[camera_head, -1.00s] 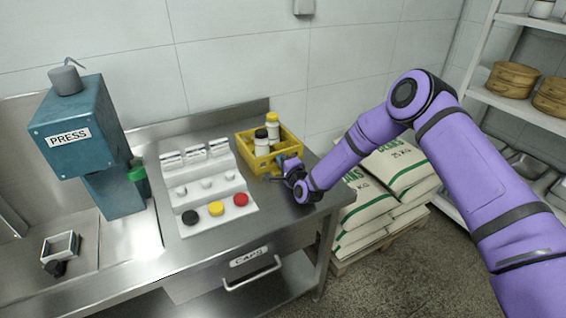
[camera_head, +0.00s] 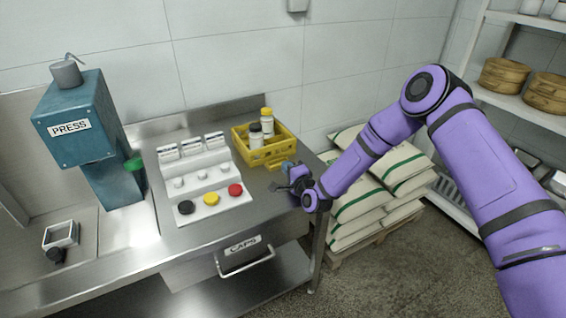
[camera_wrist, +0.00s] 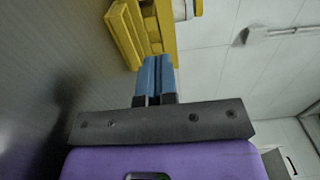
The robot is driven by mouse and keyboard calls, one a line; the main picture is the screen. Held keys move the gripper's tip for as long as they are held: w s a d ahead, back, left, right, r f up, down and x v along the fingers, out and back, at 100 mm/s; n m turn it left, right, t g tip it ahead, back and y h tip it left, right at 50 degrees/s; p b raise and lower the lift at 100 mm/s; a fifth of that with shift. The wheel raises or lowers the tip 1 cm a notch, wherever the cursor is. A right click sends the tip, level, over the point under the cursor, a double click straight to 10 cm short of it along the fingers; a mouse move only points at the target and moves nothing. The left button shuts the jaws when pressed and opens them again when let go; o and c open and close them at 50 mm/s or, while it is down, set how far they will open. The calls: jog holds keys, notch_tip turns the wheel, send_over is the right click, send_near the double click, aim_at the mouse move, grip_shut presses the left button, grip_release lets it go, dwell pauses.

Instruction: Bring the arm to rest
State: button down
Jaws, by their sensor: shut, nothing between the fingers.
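My purple arm reaches in from the right in the head view. My gripper (camera_head: 281,187) is over the right end of the steel bench (camera_head: 240,222), just in front of the yellow crate. In the wrist view its blue fingertips (camera_wrist: 154,75) are together with nothing between them. The yellow crate (camera_head: 272,162) holds a bottle with a yellow cap (camera_head: 266,121) and one with a dark cap (camera_head: 256,138). The crate also shows beyond the fingertips in the wrist view (camera_wrist: 126,32). I cannot tell the exact gap between fingertips and crate.
A white stepped rack (camera_head: 205,180) with black, yellow and red caps stands left of my gripper. A teal press (camera_head: 85,125) is farther left. Stacked sacks (camera_head: 352,205) on a pallet and a shelf with steamer baskets (camera_head: 505,77) are to the right. A CAPS drawer (camera_head: 243,255) is below the bench top.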

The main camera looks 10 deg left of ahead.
jog(key=v, duration=0.4)
jog(key=shift+s+d, duration=0.25)
jog(key=shift+s, duration=0.1)
jog(key=w+d+r+n+g+h, duration=0.1)
jog(key=d+r+n+g, duration=0.15)
jog(key=r, duration=0.55)
jog(key=w+d+r+n+g+h, duration=0.1)
jog(key=d+r+n, duration=0.3)
jog(key=r, duration=0.3)
jog(key=s+d+r+n+g+h, duration=0.25)
jog(key=s+d+r+h, duration=0.4)
jog(key=d+r, duration=0.8)
jog(key=s+d+r+n+g+h, duration=0.1)
jog(key=s+d+r, duration=0.35)
jog(key=s, duration=0.45)
jog(key=s+d+r, duration=0.4)
jog(key=s+r, duration=0.2)
jog(key=s, duration=0.3)
jog(key=s+d+r+n+g, duration=0.1)
jog(key=s+d, duration=0.3)
jog(key=s, duration=1.4)
jog(key=shift+d+g, duration=0.25)
jog(key=shift+g, duration=0.65)
jog(key=shift+w+h, duration=0.1)
jog(key=shift+h, duration=0.15)
